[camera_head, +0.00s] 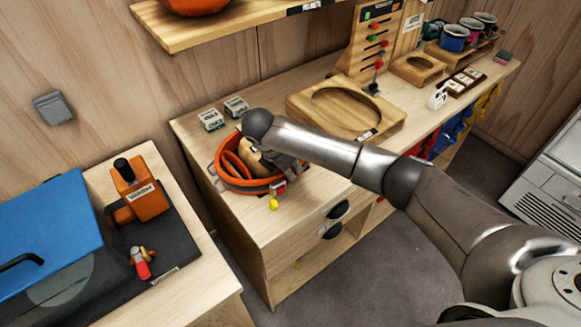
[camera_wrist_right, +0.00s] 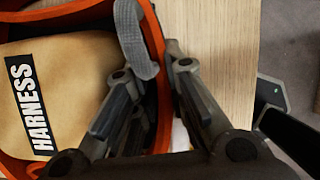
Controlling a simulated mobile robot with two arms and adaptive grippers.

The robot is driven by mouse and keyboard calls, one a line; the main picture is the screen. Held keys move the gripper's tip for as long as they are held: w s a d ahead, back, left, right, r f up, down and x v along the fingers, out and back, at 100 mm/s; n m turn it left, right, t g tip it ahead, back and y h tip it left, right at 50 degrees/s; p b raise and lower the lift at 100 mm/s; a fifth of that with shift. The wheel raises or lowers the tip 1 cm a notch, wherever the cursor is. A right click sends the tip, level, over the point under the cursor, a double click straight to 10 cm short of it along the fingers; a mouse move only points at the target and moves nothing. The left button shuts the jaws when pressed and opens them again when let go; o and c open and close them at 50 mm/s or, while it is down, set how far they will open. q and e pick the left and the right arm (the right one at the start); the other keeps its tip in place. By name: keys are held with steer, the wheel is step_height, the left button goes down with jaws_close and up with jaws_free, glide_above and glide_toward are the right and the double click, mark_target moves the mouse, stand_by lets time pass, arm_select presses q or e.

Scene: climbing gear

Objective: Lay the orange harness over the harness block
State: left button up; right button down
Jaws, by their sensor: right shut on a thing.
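The orange harness (camera_head: 236,184) is a band with grey webbing at the left end of the long workbench. It surrounds the tan harness block (camera_head: 248,157), whose black HARNESS label shows in the right wrist view (camera_wrist_right: 28,105). My right gripper (camera_head: 285,168) comes in from the right, low over the bench. In the wrist view its fingers (camera_wrist_right: 155,85) stand either side of the orange band (camera_wrist_right: 156,40) at the block's right side, shut on it. The arm and gripper hide part of the block and harness. My left gripper is out of view.
Two small boxes (camera_head: 222,112) stand behind the harness. A wooden tray (camera_head: 305,105) with an oval recess lies to the right. A shelf (camera_head: 230,27) overhangs at the back. A side table with a blue case (camera_head: 45,235) is at left.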

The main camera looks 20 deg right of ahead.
steer(key=c, duration=1.8)
jaws_free()
steer(key=shift+o, duration=0.3)
steer(key=b+v, duration=0.1)
steer(key=v, duration=0.7)
steer(key=shift+a+r+b, duration=0.15)
steer(key=shift+r+b, duration=0.1)
steer(key=shift+b, duration=0.1)
steer(key=p+v, duration=0.1)
steer(key=v, duration=0.1)
steer(key=shift+r, duration=0.35)
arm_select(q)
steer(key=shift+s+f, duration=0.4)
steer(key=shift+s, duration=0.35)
arm_select(e)
steer(key=shift+s+a+r, duration=0.2)
steer(key=shift+r, duration=0.2)
steer(key=shift+f, duration=0.1)
